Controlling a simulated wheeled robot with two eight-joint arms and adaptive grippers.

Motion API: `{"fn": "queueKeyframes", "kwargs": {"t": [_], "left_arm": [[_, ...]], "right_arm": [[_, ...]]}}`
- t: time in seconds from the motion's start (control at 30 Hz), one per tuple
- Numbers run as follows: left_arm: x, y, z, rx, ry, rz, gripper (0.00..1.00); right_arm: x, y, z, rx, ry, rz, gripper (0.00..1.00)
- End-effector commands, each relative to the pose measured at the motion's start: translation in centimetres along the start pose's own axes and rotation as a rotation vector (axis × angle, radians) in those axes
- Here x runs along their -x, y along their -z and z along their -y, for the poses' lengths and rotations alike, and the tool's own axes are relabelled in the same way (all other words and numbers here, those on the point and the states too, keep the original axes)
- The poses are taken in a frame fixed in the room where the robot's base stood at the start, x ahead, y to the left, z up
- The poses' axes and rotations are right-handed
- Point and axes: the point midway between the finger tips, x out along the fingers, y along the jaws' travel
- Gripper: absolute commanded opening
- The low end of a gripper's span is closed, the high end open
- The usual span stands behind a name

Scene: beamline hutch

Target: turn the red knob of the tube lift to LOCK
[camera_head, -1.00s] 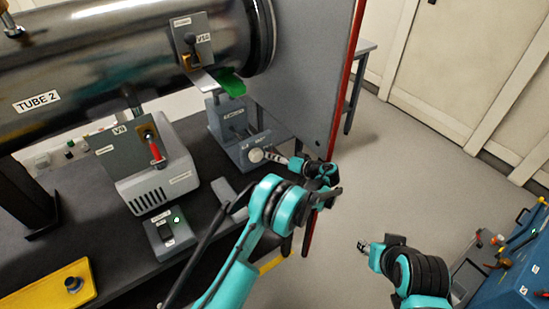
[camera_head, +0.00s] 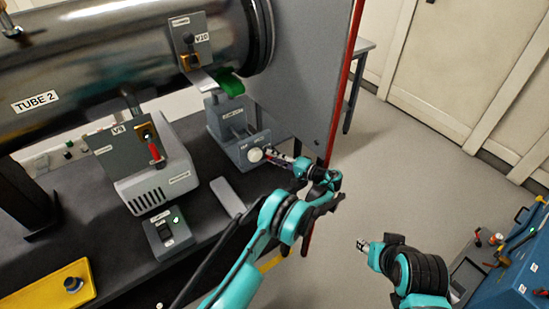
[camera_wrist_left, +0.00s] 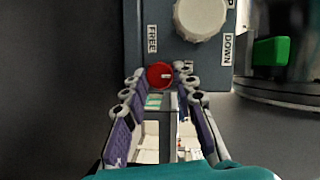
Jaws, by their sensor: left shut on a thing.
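The tube lift (camera_head: 228,118) is a grey unit below the right end of the tube. Its front carries a large white knob (camera_head: 256,155), also seen in the left wrist view (camera_wrist_left: 200,14). The red knob (camera_wrist_left: 160,75) shows below it in the left wrist view, with a white mark right of its centre. The FREE label (camera_wrist_left: 152,38) is up and left of it; a label to its right is partly hidden. My left gripper (camera_head: 278,158) is shut on the red knob, one finger each side. My right gripper (camera_head: 363,246) hangs over the floor, too small to judge.
Tube 2 (camera_head: 130,55) runs above the dark bench. A green part (camera_head: 229,82) is above the lift. A grey upright panel (camera_head: 298,70) with a red edge stands right of it. A blue cart (camera_head: 515,270) is at lower right. The floor between is clear.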

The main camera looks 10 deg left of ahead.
Motion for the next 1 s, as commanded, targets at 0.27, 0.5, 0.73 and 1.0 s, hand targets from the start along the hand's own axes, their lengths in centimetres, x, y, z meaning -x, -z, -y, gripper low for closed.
{"fn": "queueKeyframes", "kwargs": {"t": [0.27,0.5,0.73,1.0], "left_arm": [[0.0,0.0,0.0,-0.015,0.006,-0.002,0.0],[0.0,0.0,0.0,-0.014,0.005,-0.002,0.3],[0.0,0.0,0.0,-0.013,0.005,-0.001,0.48],[1.1,0.1,0.0,-0.013,0.005,-0.003,0.48]], "right_arm": [[0.0,0.0,0.0,0.0,0.0,0.0,0.4],[0.0,0.0,0.0,0.0,0.0,0.0,0.4],[0.0,0.0,0.0,0.0,0.0,0.0,0.4],[0.0,0.0,0.0,0.0,0.0,0.0,0.4]]}}
